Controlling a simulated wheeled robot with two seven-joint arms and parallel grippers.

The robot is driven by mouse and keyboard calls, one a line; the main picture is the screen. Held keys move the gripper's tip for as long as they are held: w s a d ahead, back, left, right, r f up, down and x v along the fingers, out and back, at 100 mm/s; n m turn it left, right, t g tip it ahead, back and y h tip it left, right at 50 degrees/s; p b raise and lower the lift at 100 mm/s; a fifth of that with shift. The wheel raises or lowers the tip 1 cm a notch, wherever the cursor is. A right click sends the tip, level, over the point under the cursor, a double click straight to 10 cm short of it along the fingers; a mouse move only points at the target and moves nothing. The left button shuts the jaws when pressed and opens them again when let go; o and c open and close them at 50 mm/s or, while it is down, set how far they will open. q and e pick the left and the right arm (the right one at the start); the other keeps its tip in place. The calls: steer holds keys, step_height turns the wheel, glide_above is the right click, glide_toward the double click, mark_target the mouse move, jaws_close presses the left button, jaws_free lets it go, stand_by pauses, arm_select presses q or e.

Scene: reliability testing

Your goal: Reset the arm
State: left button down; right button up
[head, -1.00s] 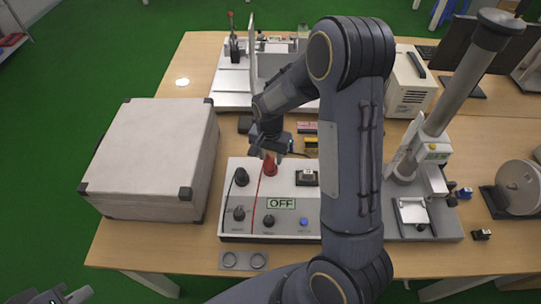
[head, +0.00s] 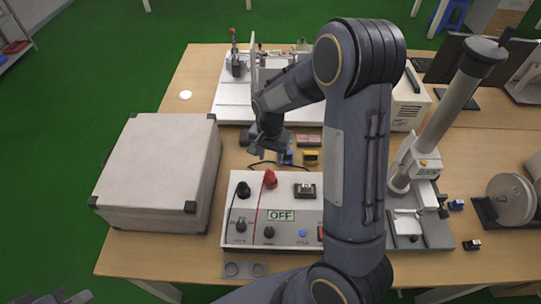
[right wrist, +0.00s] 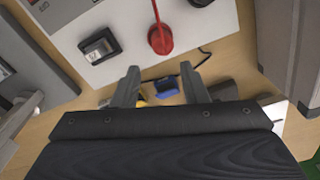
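My right arm reaches across the table, with its right gripper (head: 268,153) just behind the control box (head: 272,250), apart from its knobs. In the right wrist view its two fingers (right wrist: 157,80) are spread with nothing held between them. A red knob (head: 270,179) stands on the box's top and also shows in the right wrist view (right wrist: 160,40).
A large white case (head: 160,170) stands left of the box. A testing stand with a grey column (head: 440,120) is at the right. A white fixture (head: 232,98) and small yellow and red blocks (head: 310,157) are behind. A reel (head: 508,200) is far right.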

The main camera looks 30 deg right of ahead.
stand_by(0.5)
steer(key=s+a+r+n+t+y+b, duration=0.2)
steer(key=s+a+r+n+t+y, duration=0.15)
steer(key=s+r, duration=0.75)
steer(key=s+a+r+n+t+b, duration=0.1)
steer(key=s+n, duration=0.4)
steer(key=s, duration=0.6)
steer(key=a+r+t, duration=0.1)
steer(key=a, duration=0.1)
steer(key=shift+a, duration=0.3)
steer(key=shift+r+y, duration=0.1)
steer(key=shift+y, duration=0.15)
